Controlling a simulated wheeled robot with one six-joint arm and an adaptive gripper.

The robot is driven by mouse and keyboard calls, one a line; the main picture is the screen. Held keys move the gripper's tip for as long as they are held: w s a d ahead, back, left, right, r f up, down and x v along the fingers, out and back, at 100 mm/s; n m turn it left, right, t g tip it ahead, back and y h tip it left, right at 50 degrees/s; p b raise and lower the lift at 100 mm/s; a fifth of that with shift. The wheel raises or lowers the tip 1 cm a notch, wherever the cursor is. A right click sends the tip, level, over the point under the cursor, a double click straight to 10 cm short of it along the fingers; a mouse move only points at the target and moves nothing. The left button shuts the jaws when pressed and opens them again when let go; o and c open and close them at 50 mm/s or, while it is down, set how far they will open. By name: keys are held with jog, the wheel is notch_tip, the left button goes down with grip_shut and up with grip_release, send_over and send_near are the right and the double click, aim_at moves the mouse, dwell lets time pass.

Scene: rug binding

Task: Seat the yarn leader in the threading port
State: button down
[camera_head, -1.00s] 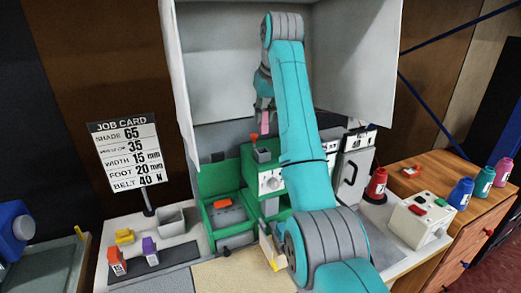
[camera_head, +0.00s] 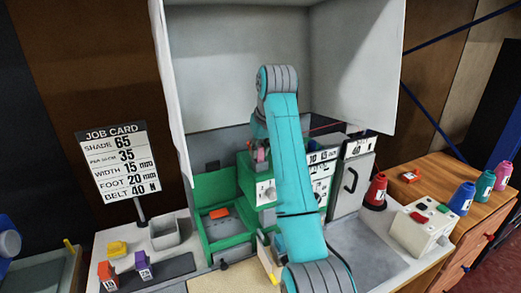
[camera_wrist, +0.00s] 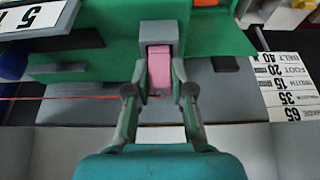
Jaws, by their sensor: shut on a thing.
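The yarn leader looks like a small pink block (camera_wrist: 160,70), and a red yarn (camera_wrist: 60,98) stretches off to the left in the wrist view. My gripper (camera_wrist: 159,78) is shut on the pink block, with one finger on each side. A grey block, which looks like the threading port (camera_wrist: 159,33), sits directly ahead on the green machine. The pink block's front end meets its lower edge; I cannot tell how far it is inside. In the head view the pink block (camera_head: 261,155) shows small beside the green machine (camera_head: 245,175), and my arm hides most of the gripper.
A green tray (camera_head: 205,240) with an orange piece (camera_head: 219,213) lies below. The job card (camera_head: 122,165) stands at left. A red cone (camera_head: 376,190) and a white button box (camera_head: 418,228) stand at right. White panels enclose the back.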

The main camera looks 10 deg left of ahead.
jog(key=shift+f, duration=0.25)
jog(key=c, duration=1)
grip_release()
jog(key=shift+r, duration=0.1)
